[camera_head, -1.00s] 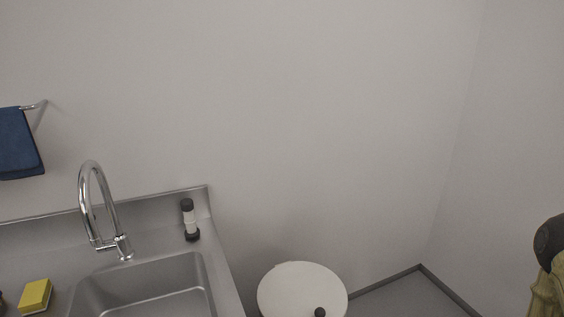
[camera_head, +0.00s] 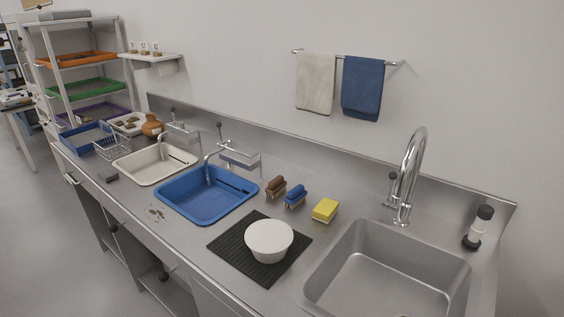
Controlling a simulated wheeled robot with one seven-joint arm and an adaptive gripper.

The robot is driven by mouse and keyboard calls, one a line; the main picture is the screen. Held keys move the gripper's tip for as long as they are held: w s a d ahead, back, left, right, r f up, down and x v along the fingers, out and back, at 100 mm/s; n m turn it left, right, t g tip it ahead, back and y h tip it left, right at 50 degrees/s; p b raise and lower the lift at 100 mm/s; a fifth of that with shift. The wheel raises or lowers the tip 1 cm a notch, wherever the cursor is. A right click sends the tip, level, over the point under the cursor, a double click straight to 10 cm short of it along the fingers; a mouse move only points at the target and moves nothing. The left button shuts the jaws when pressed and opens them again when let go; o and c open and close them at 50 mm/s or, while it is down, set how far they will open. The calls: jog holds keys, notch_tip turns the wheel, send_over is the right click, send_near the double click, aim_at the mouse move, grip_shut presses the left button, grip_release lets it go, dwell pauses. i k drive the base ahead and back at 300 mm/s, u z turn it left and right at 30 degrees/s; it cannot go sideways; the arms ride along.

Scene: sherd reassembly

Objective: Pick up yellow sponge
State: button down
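The yellow sponge (camera_head: 325,210) is a small block lying on the steel counter (camera_head: 305,233), left of the sink and behind the black mat. Nothing covers it. A blue brush (camera_head: 295,196) lies just to its left, apart from it. My gripper is not in view.
A white bowl (camera_head: 269,239) sits on the black ribbed mat (camera_head: 226,243). The steel sink (camera_head: 390,283) with its tall faucet (camera_head: 411,170) is at the right. A brown brush (camera_head: 276,186), a blue basin (camera_head: 185,205) and a white basin (camera_head: 135,168) stand leftward. Towels hang above.

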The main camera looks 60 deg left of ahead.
aim_at(325, 210)
jog(key=u, duration=0.15)
jog(key=k, duration=0.7)
jog(key=u, duration=1.45)
jog(key=k, duration=0.95)
jog(key=u, duration=1.8)
jog(key=i, duration=1.25)
jog(key=z, duration=0.95)
jog(key=i, duration=1)
jog(key=z, duration=1.05)
